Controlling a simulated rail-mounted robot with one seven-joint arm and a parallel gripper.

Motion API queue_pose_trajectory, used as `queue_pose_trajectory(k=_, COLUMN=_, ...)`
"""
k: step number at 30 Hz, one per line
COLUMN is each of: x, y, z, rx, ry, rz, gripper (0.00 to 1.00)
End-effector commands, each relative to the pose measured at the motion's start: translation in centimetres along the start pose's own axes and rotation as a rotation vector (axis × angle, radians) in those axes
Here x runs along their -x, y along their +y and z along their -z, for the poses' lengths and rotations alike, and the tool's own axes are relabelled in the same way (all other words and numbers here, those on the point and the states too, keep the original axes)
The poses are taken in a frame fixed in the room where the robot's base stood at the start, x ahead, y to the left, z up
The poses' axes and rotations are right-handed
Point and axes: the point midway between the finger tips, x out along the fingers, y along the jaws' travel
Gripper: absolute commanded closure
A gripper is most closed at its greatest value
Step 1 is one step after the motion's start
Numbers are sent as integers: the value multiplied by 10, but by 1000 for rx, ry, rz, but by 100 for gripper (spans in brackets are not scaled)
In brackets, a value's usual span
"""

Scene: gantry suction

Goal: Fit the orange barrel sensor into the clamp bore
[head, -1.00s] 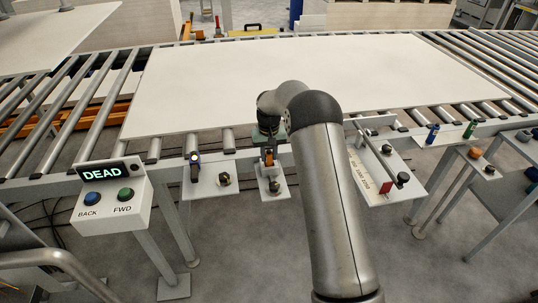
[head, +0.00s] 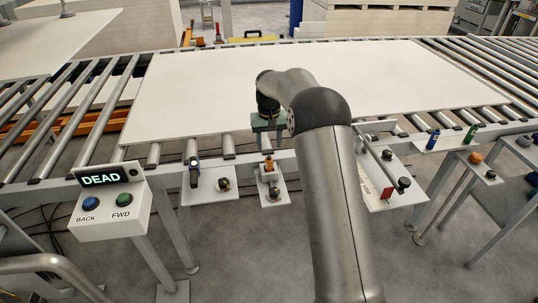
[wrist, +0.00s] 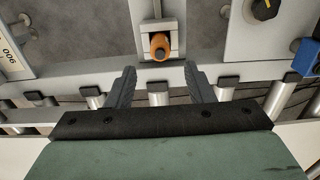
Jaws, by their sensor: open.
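The orange barrel sensor (head: 269,165) stands at the small grey clamp (head: 268,177) on a narrow bracket plate in front of the conveyor. In the wrist view the sensor's round orange end (wrist: 160,47) shows within the clamp's grey frame (wrist: 145,29). It appears seated in the clamp, but its depth in the bore cannot be told. My gripper (head: 267,128) is above and behind the sensor, over the panel's near edge. In the wrist view my gripper (wrist: 161,72) has its two dark fingers wide apart, empty, with the sensor beyond the tips and not touched.
A large pale panel (head: 330,85) lies on the rollers. Neighbouring bracket plates hold a dark blue-banded sensor (head: 194,172) on the left and a rod with a red block (head: 387,193) on the right. A control box (head: 108,203) reading DEAD stands at front left.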

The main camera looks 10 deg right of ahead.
Motion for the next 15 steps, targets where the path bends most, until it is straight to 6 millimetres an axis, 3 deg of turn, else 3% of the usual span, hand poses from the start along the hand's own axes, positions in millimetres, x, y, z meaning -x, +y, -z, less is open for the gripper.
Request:
queue_pose_trajectory(k=6, x=32, y=0, z=0, rx=0, ry=1, rz=0, gripper=52)
queue_pose_trajectory(k=12, x=41, y=0, z=-1, rx=0, ry=0, rz=0, gripper=52)
queue_pose_trajectory(k=15, x=51, y=-2, z=-12, rx=4, ry=2, rz=-1, gripper=52)
